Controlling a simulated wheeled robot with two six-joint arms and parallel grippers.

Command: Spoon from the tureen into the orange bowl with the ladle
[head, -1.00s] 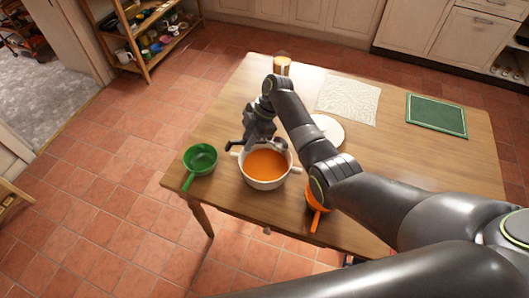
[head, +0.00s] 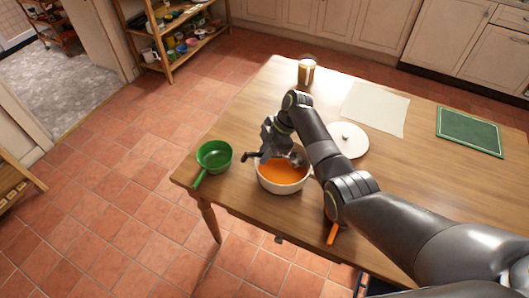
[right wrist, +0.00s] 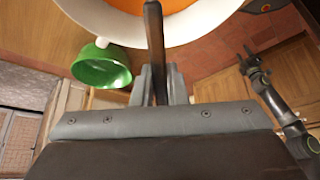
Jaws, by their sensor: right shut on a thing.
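The white tureen (head: 262,184) stands near the table's front edge and holds orange soup. My right gripper (head: 268,148) is over its far left rim, shut on the dark handle of the ladle (head: 298,157). The ladle's grey bowl is at the tureen's far side; whether it touches the soup I cannot tell. In the right wrist view the ladle's handle (right wrist: 155,45) rises from between the fingers (right wrist: 158,88). The orange bowl (head: 333,233) is mostly hidden behind my right arm; its handle shows. My left gripper (right wrist: 254,64) seems to show small in the right wrist view, its jaws unclear.
A green bowl (head: 214,155) stands left of the tureen. A white lid (head: 347,141), a jar (head: 306,71), a pale cloth (head: 375,108) and a green mat (head: 470,132) lie farther back. The table's front edge is close to the tureen.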

